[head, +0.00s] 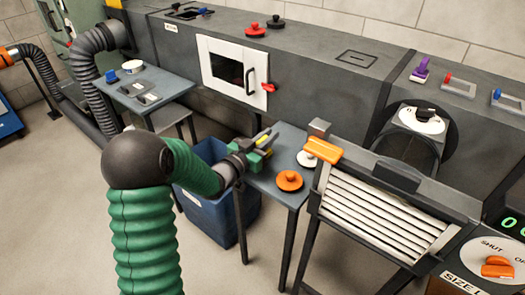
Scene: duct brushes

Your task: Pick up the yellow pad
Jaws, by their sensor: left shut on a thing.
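My left gripper (267,141) is above the left part of the small grey table in the middle. It is shut on the yellow pad (262,134), which shows as a small yellow piece at the fingers. The fingers hide much of the pad, and I cannot make out its full shape. My right gripper is not in view.
A blue bin (222,207) stands below my left arm. A slatted panel with an orange handle (322,150) is close on the right. The grey duct runs behind.

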